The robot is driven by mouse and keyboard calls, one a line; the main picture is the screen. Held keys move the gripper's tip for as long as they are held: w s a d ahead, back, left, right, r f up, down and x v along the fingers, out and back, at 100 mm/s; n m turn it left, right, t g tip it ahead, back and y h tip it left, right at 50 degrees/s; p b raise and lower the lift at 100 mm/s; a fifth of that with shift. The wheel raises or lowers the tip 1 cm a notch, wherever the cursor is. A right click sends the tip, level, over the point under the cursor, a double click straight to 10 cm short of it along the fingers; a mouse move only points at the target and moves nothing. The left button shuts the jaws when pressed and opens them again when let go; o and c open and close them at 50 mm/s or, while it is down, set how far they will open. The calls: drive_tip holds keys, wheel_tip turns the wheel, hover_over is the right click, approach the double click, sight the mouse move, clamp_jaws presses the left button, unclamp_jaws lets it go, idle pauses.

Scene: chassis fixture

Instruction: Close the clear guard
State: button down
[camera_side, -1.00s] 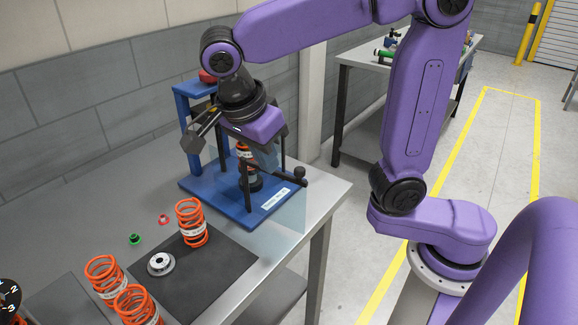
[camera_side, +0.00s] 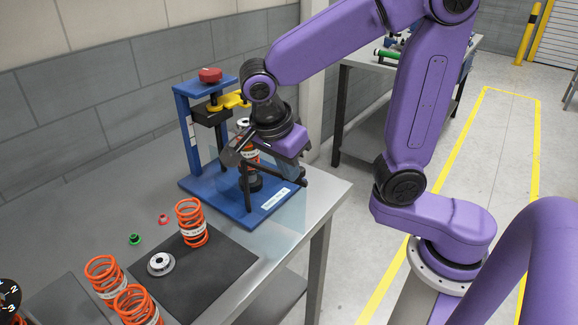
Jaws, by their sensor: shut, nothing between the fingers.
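The blue press fixture (camera_side: 218,190) stands on the metal table with an orange spring assembly (camera_side: 251,157) upright in it, partly hidden by my arm. The clear guard (camera_side: 288,218) is hard to make out. A faint see-through pane shows at the fixture's front right, below a black bar (camera_side: 275,172), and seems swung out from the spring. My gripper (camera_side: 291,170) is shut and empty, pointing down close to the right end of the bar. I cannot tell if it touches the bar or the guard. The bar's round black knob is hidden behind my gripper.
A red button (camera_side: 210,75) tops the fixture, above a yellow part (camera_side: 232,101). At the front left, an orange spring (camera_side: 192,222) and a grey disc (camera_side: 161,263) are on a dark mat (camera_side: 205,278). More springs (camera_side: 106,281) stand at the left.

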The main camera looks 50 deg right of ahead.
drive_tip(key=shift+d, duration=0.1)
drive_tip(key=d+n+t, duration=0.1)
drive_tip(key=d+n, duration=0.2)
drive_tip(key=d, duration=0.1)
drive_tip(key=shift+d, duration=0.15)
drive_tip(key=w+d+n+t+y, duration=0.2)
drive_tip(key=w+d+n, duration=0.7)
drive_tip(key=w+d, duration=0.2)
drive_tip(key=shift+d+t, duration=0.2)
drive_tip(key=shift+t, duration=0.1)
idle(0.7)
drive_tip(key=shift+w, duration=0.15)
idle(0.4)
